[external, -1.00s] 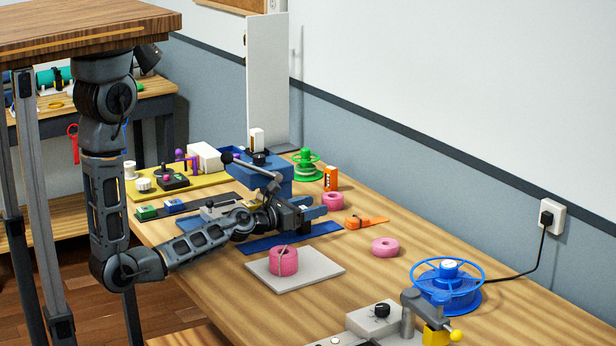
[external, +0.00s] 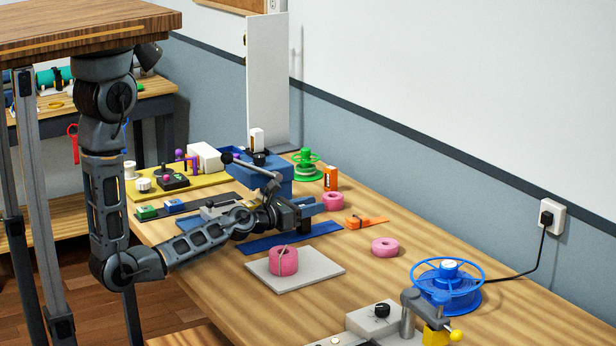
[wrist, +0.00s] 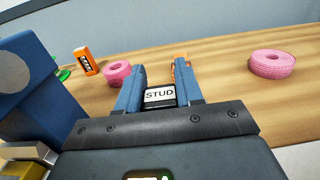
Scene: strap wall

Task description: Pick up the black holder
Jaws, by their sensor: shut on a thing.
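The black holder (wrist: 160,96) carries a white label reading STUD and sits between the two blue fingers in the wrist view. My gripper (wrist: 160,72) is shut on it, with a finger on each side. In the external view my gripper (external: 318,208) is low over the table, by the blue machine and near a pink roll. The holder cannot be made out there. Whether it touches the table is unclear.
A pink roll (external: 333,201) and an orange tool (external: 366,221) lie close to my gripper. An orange box (external: 331,178) stands behind. Another pink roll (external: 385,247) lies to the right. The blue machine (external: 270,180) stands close on the left. The table's front right has a blue reel (external: 447,285).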

